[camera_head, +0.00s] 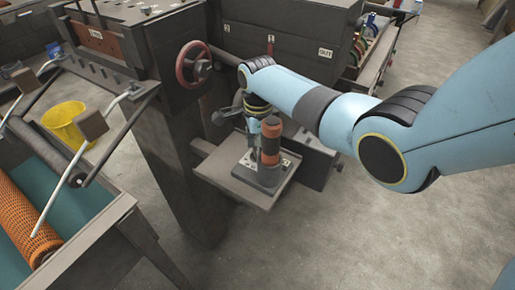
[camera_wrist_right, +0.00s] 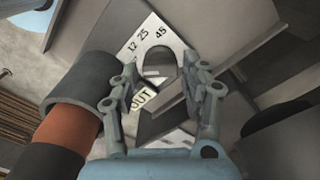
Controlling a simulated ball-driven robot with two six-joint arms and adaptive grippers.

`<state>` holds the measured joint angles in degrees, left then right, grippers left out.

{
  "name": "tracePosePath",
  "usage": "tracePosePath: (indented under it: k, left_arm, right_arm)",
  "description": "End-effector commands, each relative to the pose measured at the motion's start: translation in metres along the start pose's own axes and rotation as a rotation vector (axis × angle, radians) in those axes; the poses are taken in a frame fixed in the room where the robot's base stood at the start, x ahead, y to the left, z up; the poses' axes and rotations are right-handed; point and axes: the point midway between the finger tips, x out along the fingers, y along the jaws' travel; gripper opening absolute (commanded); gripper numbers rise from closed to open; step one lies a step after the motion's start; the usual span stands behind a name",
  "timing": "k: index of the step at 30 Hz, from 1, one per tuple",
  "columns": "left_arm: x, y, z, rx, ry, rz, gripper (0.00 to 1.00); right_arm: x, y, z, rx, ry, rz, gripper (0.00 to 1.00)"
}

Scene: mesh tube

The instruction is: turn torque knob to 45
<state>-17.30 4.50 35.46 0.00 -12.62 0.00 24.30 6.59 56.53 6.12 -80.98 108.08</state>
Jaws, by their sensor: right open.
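The torque knob (camera_wrist_right: 158,62) appears as a grey rounded piece on a white scale plate (camera_wrist_right: 135,50) marked 12, 25 and 45 in the right wrist view. The 45 mark is just above it to the right. My right gripper (camera_wrist_right: 167,74) is open, with its fingers on either side of the knob's area; I cannot tell whether they touch it. In the head view my right gripper (camera_head: 252,140) points down at the small station and the knob is hidden. My left gripper is not in view.
An orange and black upright tool (camera_head: 270,143) stands close beside my right gripper; it fills the left of the wrist view (camera_wrist_right: 68,130). It stands on a grey shelf (camera_head: 225,180). A red handwheel (camera_head: 190,66) is on the machine behind. A yellow bucket (camera_head: 66,122) is at left.

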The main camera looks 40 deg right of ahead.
Motion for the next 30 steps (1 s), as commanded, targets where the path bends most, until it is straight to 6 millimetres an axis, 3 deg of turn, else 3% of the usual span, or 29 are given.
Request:
tracePosePath:
  k: [9, 18, 30]
  left_arm:
    - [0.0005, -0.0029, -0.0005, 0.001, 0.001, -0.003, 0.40]
    - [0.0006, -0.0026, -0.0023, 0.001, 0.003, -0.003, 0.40]
    - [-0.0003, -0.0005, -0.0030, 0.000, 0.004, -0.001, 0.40]
  right_arm:
    - [0.0034, -0.0003, -0.0001, -0.001, 0.000, -0.002, 0.45]
    - [0.0033, -0.0003, -0.0002, -0.001, 0.000, -0.001, 0.06]
    - [0.0031, -0.0003, -0.0003, 0.007, 0.000, -0.001, 0.04]
